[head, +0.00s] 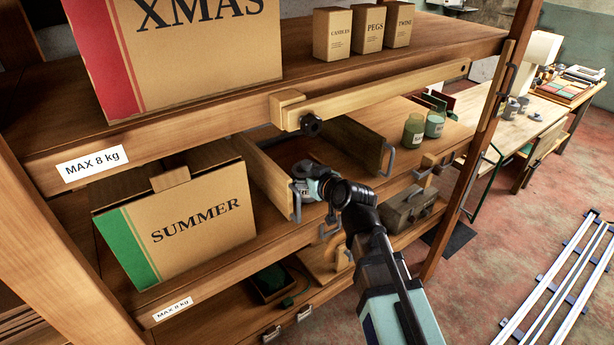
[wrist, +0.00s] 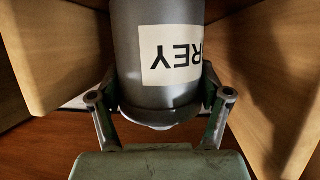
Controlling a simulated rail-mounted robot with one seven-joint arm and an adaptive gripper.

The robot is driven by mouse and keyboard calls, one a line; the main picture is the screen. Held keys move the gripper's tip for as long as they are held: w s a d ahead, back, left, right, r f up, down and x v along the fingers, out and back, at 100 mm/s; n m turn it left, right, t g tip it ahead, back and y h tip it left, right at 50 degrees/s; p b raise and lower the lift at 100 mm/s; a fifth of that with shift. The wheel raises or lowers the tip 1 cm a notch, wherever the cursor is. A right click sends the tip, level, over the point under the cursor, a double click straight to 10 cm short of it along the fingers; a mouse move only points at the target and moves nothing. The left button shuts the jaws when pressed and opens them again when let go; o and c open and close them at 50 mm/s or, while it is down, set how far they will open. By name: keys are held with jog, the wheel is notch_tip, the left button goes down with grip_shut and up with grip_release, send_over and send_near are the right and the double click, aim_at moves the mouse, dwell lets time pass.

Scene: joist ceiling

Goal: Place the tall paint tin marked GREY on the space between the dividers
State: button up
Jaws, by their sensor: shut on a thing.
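The grey metal paint tin (wrist: 185,45) fills the middle of the wrist view. Its white label shows upside-down letters ending in "REY"; part of the label is cut off from view. My gripper (wrist: 160,95) is shut on the tin, one finger on each side. The left divider (head: 265,178) and right divider (head: 354,142) also flank the tin in the wrist view. I cannot tell whether the tin touches the shelf.
A SUMMER box (head: 185,215) stands left of the dividers. Two small jars (head: 413,131) stand to the right. A wooden bar (head: 390,95) crosses above the bay's front, with a dark knob (head: 311,125). An XMAS box (head: 195,50) is on the shelf above.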

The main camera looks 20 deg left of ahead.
jog(key=shift+f, duration=0.25)
jog(key=o, duration=1.8)
jog(key=shift+r, duration=0.2)
jog(key=b+v, duration=0.1)
jog(key=v, duration=0.5)
jog(key=shift+s+d, duration=0.3)
jog(key=shift+s, duration=0.05)
jog(key=shift+b+v, duration=2.55)
jog(key=shift+b, duration=1.6)
jog(key=shift+w+r, duration=0.1)
jog(key=shift+r, duration=0.05)
